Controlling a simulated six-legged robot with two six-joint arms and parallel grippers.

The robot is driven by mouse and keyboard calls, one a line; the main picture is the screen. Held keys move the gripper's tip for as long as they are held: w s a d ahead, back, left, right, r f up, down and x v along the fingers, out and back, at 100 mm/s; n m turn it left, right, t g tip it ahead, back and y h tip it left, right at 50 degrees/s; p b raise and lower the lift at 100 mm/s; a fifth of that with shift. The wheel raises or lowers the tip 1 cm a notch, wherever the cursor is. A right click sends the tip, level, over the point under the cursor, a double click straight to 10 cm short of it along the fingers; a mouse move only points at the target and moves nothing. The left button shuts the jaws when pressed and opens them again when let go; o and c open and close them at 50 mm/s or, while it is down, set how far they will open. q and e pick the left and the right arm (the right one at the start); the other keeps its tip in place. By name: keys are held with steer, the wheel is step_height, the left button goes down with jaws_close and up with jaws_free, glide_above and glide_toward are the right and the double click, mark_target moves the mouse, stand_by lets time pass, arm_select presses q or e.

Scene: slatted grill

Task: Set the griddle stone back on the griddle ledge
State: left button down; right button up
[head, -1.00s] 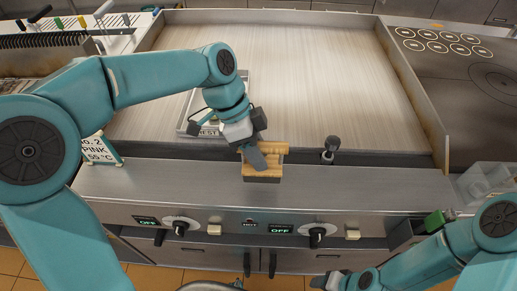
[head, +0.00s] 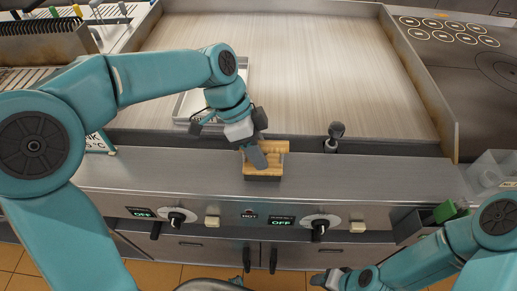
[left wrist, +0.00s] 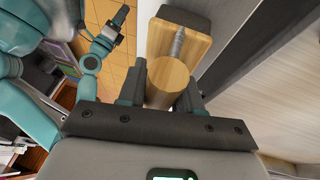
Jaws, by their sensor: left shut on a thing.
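The griddle stone (head: 264,177) is a dark block under a pale wooden holder. My left gripper (head: 257,157) is shut on its wooden handle, over the steel griddle ledge (head: 390,177) along the griddle's front edge. In the left wrist view, the round wooden handle of the griddle stone (left wrist: 172,83) sits between the two fingers of my left gripper (left wrist: 160,92). The wooden plate and dark block show beyond it. Whether the block touches the ledge I cannot tell. My right gripper (head: 328,280) is low in the head view, away from the stone; its jaw opening is unclear.
A dark-knobbed upright fitting (head: 334,137) stands right of the stone at the griddle's front edge. A shallow tray (head: 186,107) lies on the griddle behind my left arm. Control knobs (head: 177,218) line the front panel. The ledge is clear on the right.

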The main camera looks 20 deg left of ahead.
arm_select(q)
steer(key=shift+f, duration=0.2)
steer(key=shift+f+b, duration=0.35)
steer(key=shift+b, duration=0.15)
steer(key=shift+f, duration=0.1)
steer(key=c, duration=0.7)
jaws_free()
steer(key=p+v, duration=0.1)
steer(key=v, duration=1.5)
steer(key=shift+r+p, duration=0.3)
steer(key=shift+p, duration=0.05)
